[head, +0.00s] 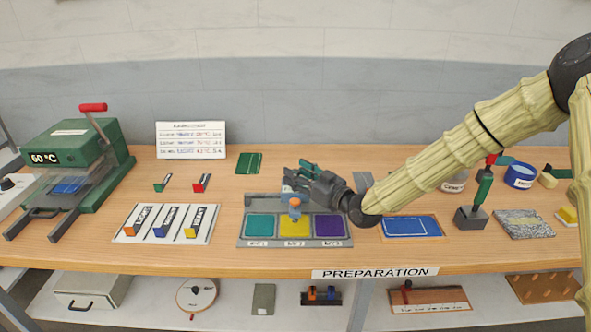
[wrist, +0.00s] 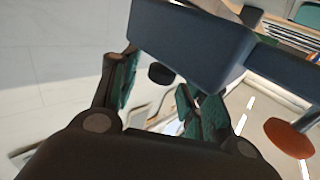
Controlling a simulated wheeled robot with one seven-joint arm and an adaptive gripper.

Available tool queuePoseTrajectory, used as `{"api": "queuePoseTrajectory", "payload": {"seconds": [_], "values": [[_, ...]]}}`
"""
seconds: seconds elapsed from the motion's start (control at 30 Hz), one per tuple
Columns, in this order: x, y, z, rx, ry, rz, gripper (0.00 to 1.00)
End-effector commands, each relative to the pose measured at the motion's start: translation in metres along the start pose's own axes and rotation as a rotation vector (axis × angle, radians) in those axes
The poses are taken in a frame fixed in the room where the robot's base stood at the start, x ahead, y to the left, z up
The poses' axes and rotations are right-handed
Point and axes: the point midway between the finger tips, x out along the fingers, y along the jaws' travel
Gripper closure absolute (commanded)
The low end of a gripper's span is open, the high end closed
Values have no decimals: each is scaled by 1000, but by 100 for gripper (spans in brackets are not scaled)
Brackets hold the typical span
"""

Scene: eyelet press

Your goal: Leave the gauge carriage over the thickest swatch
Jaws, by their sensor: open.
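The swatch gauge is a grey tray (head: 288,243) with a teal swatch (head: 260,226) at left, a yellow swatch (head: 294,229) in the middle and a purple swatch (head: 329,226) at right. The gauge carriage with its orange knob (head: 295,201) stands over the yellow swatch. In the wrist view the orange knob (wrist: 290,138) shows at right, beside a large blue-grey block (wrist: 190,42). My gripper (head: 298,175) is open above the back of the tray. Its teal-padded fingers also show in the wrist view (wrist: 157,78), close to the block; contact cannot be told. Swatch thicknesses cannot be read.
A white board with coloured clips (head: 165,224) lies left of the gauge. A blue framed panel (head: 411,227) lies to the right, under my arm. A green press (head: 75,150) stands at far left. A small green piece (head: 249,163) lies behind the gauge.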

Motion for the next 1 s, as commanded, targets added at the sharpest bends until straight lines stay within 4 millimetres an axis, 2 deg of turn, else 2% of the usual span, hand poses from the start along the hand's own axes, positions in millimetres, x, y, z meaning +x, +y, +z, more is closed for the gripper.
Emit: {"api": "queuePoseTrajectory", "payload": {"seconds": [0.2, 0.5, 0.7, 0.77, 1.0], "values": [[14, 0, -1, 0, 1, -1, 55], [15, 0, 0, 0, 1, 0, 55], [15, 0, 0, 0, 1, 0, 91], [14, 0, 0, 0, 1, 0, 100], [18, -4, 0, 0, 1, -1, 100]]}}
